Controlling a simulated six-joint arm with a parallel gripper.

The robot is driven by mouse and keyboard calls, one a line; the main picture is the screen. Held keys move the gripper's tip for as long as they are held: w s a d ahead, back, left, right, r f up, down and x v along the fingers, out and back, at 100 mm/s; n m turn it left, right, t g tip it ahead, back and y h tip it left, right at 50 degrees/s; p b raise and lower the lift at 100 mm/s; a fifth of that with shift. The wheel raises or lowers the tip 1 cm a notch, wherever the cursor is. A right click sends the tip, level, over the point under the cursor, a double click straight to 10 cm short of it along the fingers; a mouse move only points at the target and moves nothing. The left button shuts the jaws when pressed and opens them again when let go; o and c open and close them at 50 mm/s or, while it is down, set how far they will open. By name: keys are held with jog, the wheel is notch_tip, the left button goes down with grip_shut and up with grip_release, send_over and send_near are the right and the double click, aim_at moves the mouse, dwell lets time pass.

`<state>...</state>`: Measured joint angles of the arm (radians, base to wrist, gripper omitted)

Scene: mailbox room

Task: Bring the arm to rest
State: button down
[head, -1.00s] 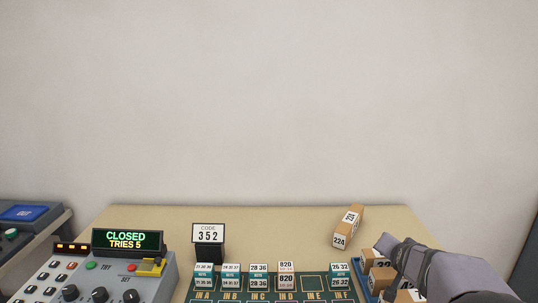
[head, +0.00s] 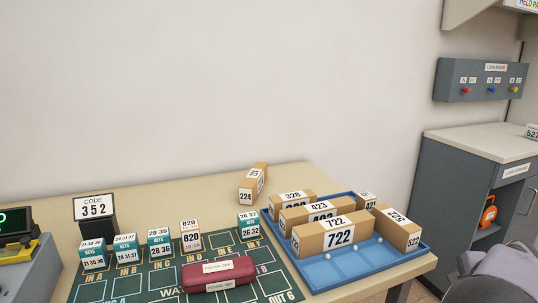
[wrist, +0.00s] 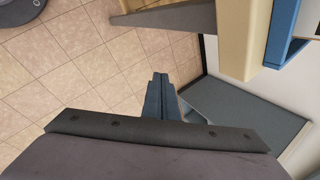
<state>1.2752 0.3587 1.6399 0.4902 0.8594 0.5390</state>
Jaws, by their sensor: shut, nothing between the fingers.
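My gripper (wrist: 160,80) shows in the wrist view with its two dark blue fingers together and nothing between them. It is over the tiled floor (wrist: 85,55), clear of the table. The beige table edge (wrist: 236,50) and a strip of the blue tray (wrist: 284,30) show at the upper right of that view. In the head view only a grey part of my arm shows at the lower right corner, to the right of the table (head: 180,182). The fingers are not visible there.
The blue tray (head: 392,262) holds several numbered boxes. Small boxes and a maroon pouch (head: 218,273) lie on the green mat (head: 140,281).

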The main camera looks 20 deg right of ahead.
jog(key=s+a+f+n+g+y+p, duration=0.1)
jog(key=a+f+n+g+p, duration=0.15)
jog(key=a+f+n, duration=0.4)
jog(key=s+a+f+n+g+y+p, duration=0.2)
jog(key=a+n+p, duration=0.1)
jog(key=a, duration=0.6)
jog(key=a+n+g+y+p, duration=0.25)
jog(key=a+n+p, duration=0.25)
jog(key=a+n, duration=1.55)
jog(key=w+a+r+m+t+h+p, duration=0.1)
jog(key=a+r+m+p, duration=0.2)
jog(key=a+r+p, duration=0.2)
jog(key=a+r+m+h+p, duration=0.2)
jog(key=a+r+p, duration=0.3)
jog(key=r+p, duration=0.7)
notch_tip(320, 180, up, 9)
jog(key=shift+w+f+m+t, duration=0.2)
jog(key=shift+w+m+t, duration=0.2)
jog(key=shift+m, duration=0.2)
